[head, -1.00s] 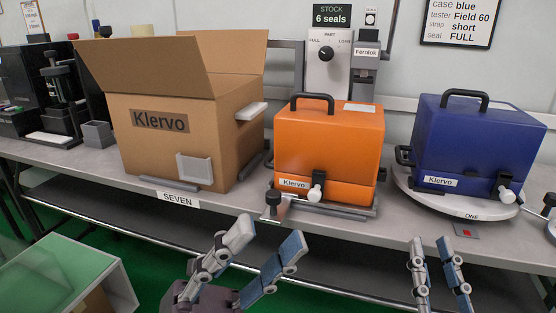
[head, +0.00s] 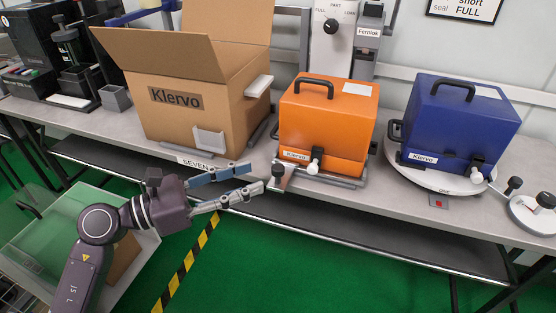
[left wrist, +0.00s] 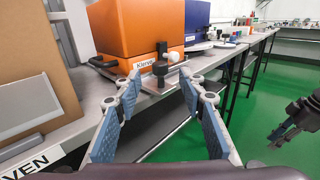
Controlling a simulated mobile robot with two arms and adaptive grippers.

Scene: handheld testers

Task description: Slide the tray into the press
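A grey tray-like base (head: 335,179) lies under the orange case (head: 322,125) at the bench's front edge. A post with a dark round knob (head: 278,170) stands at its front left; the knob also shows in the left wrist view (left wrist: 160,68). My left gripper (head: 257,178) is open and empty, its fingertips just left of the knob. In the left wrist view the knob appears between and beyond the fingertips (left wrist: 160,78). A grey wall unit with a dial (head: 335,30) and a Fernlok-labelled part (head: 369,36) stands behind the case; I cannot tell which is the press. My right gripper seems partly visible (left wrist: 290,128).
An open Klervo carton (head: 185,115) stands left of the orange case. A blue case (head: 458,125) sits on a round white turntable (head: 415,177) to the right. A glass-topped box (head: 60,225) is at lower left.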

